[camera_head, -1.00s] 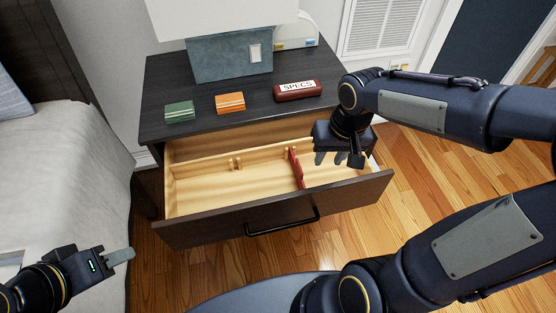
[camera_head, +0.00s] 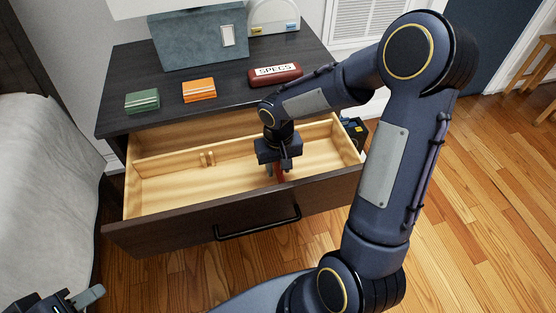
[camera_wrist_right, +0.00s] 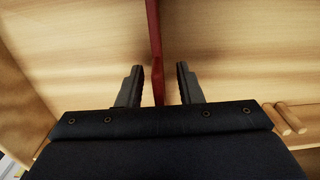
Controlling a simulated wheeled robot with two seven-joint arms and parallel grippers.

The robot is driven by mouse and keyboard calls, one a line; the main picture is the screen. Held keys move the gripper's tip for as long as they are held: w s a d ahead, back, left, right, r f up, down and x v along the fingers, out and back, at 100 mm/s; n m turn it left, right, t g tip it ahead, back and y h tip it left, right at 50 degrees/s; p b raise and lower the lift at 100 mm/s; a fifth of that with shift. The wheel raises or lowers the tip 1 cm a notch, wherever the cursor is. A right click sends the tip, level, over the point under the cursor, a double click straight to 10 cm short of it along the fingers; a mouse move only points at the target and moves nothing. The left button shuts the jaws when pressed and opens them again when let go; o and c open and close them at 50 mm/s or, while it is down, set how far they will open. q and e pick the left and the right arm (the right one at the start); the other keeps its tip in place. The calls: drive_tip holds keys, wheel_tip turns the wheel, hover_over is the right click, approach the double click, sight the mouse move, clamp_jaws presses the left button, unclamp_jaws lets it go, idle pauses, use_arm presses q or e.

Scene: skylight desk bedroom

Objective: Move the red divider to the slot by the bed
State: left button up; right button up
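The red divider (camera_head: 279,173) stands across the open drawer (camera_head: 172,241), right of its middle, mostly hidden behind my right gripper in the head view. My right gripper (camera_head: 277,168) points down into the drawer over the divider. In the right wrist view the divider (camera_wrist_right: 155,50) runs between the two fingers (camera_wrist_right: 158,88), with a gap on each side, so the gripper is open around it. A pair of wooden slot pegs (camera_head: 207,158) sits on the drawer's back wall, left of the divider. My left gripper (camera_head: 86,298) is at the lower left, partly cut off.
The bed (camera_head: 45,180) is on the left. On the nightstand top (camera_head: 165,110) are a green box (camera_head: 142,100), an orange box (camera_head: 199,90), a red SPECS case (camera_head: 275,74) and a lamp base (camera_head: 198,40). The drawer's left compartment is empty.

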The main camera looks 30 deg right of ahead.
drive_tip(key=shift+f, duration=0.3)
clamp_jaws()
drive_tip(key=shift+r, duration=0.2)
drive_tip(key=shift+r+p, duration=3.4)
drive_tip(key=shift+r, duration=0.7)
